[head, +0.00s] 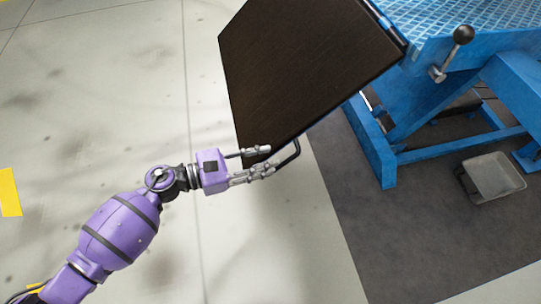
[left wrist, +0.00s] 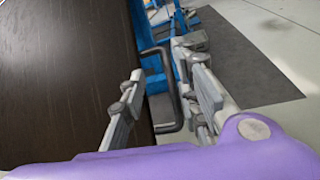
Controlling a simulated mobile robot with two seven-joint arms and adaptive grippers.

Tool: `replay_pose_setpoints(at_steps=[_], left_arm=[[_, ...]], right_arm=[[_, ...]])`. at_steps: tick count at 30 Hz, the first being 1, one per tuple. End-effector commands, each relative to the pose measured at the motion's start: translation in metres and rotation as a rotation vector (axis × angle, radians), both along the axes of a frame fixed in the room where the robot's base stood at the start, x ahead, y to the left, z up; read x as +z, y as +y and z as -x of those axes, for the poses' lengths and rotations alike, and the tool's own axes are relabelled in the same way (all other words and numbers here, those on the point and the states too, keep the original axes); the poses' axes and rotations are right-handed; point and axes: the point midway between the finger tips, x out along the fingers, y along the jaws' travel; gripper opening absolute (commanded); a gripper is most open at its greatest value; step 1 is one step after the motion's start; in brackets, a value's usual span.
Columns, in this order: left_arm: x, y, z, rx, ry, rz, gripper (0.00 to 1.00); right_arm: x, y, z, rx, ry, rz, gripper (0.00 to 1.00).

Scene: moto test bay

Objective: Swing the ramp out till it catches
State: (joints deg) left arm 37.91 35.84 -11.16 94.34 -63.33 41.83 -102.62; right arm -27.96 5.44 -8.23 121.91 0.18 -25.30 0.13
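The ramp (head: 305,65) is a dark brown flat panel joined at its upper right edge to a blue lift table (head: 455,30). It stands tilted, swung partly out over the floor. A black bar handle (head: 297,150) sticks out from its lower edge. In the left wrist view the ramp (left wrist: 70,75) fills the left side. The handle (left wrist: 181,100) shows there between the finger tips, nearer the right finger. My left gripper (head: 260,162) is at the ramp's lower corner, its fingers apart on either side of the handle. I cannot tell whether a finger touches it. My right gripper is out of view.
A grey tray (head: 494,176) lies on the dark floor mat (head: 400,235). A yellow floor mark (head: 9,192) is at far left. The pale floor left of the ramp is clear.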

Motion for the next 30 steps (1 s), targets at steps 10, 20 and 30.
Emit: replay_pose_setpoints(at_steps=[10,20,30], left_arm=[[0.010,0.066,0.031,0.000,0.001,-0.002,0.29],[0.013,0.086,0.040,0.000,0.000,0.000,0.29],[0.013,0.085,0.040,0.000,0.000,0.000,0.29]], right_arm=[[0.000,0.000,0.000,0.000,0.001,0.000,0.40],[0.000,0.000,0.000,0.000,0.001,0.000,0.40],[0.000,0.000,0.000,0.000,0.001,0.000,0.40]])
